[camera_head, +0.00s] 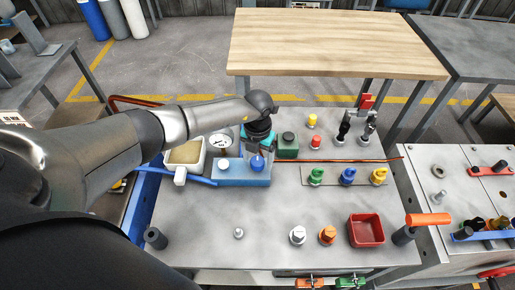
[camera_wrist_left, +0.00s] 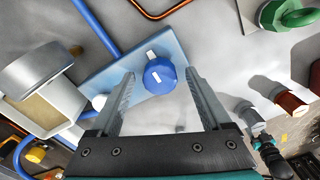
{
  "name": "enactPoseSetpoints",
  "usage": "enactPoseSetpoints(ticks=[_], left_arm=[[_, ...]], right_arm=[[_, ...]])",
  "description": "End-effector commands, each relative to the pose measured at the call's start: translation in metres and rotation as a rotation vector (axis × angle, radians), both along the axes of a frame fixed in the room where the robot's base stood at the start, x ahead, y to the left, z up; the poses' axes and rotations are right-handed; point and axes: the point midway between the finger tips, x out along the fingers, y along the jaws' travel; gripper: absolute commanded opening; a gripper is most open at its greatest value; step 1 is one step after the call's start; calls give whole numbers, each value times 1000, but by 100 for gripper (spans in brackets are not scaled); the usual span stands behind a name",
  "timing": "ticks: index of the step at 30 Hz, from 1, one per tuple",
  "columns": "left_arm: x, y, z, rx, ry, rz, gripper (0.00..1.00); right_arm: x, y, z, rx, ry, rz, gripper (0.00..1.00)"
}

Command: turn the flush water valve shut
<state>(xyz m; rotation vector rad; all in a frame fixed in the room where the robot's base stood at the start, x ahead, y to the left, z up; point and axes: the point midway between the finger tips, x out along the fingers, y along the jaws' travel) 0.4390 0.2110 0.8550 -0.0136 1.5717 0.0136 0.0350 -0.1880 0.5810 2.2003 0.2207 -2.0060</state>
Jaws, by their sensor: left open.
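A round blue valve knob (camera_head: 257,163) with a white mark sits on a light blue block (camera_head: 232,176) on the grey bench. The knob also shows in the left wrist view (camera_wrist_left: 160,76), with a small pale tab at its upper edge. My left gripper (camera_head: 258,152) points down over the knob. In the left wrist view my left gripper (camera_wrist_left: 163,85) is open, one finger on each side of the knob, with a gap to both fingers. Contact is not visible. My right gripper is not in view.
A blue pipe (camera_head: 190,178) runs left from the block. A pale open container (camera_head: 185,154) and a gauge (camera_head: 221,141) stand left of it, a green block (camera_head: 288,145) right. Green (camera_head: 316,176), blue (camera_head: 348,176) and yellow (camera_head: 378,176) valves stand farther right. A red tray (camera_head: 366,231) is front right.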

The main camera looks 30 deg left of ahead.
Motion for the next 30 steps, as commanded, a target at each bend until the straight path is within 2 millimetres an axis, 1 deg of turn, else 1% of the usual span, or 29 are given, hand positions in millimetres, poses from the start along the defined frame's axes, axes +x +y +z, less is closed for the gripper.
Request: enactPoseSetpoints(ticks=[5, 8, 15, 18, 21, 25, 30], left_arm=[[1, 1, 23, 1, -4, -2, 81], [2, 1, 44, 0, -5, -1, 81], [2, 1, 100, 0, -6, -1, 81], [1, 1, 120, 1, -4, 1, 81], [1, 1, 135, 0, -4, 0, 81], [1, 1, 146, 1, -2, 2, 81], [1, 1, 151, 1, -2, 2, 81]], right_arm=[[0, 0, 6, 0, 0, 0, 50], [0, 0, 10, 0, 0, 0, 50], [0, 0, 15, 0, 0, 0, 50], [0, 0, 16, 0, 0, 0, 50], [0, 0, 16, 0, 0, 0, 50], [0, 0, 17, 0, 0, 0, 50], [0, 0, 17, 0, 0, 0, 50]])
